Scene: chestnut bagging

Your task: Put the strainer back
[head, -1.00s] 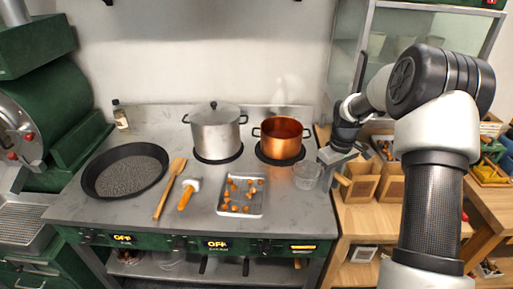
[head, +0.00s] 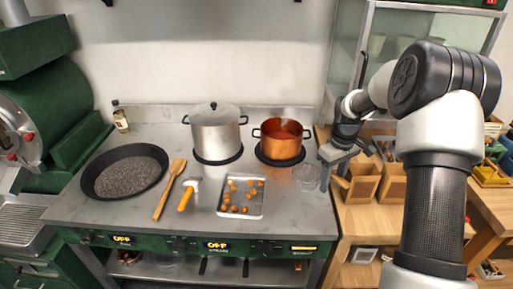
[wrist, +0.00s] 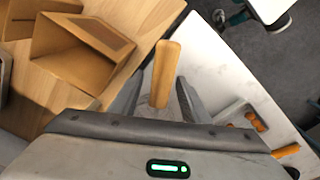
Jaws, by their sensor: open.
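The strainer (head: 307,178) looks like a pale, see-through wire basket at the right edge of the steel stove top, in front of the copper pot. A wooden handle (wrist: 166,72), apparently the strainer's, lies between my fingers in the wrist view. My gripper (head: 335,172) is just right of the basket, over the edge between stove and wooden counter. Its two fingers stand apart, one on each side of the handle (wrist: 160,98). I cannot tell whether either finger touches it.
The copper pot (head: 281,138) and lidded steel pot (head: 215,132) stand on burners. A tray (head: 225,209) of chestnuts, a wooden spatula (head: 168,190) and a black pan (head: 97,181) lie left. Wooden boxes (head: 361,184) stand close right of my gripper.

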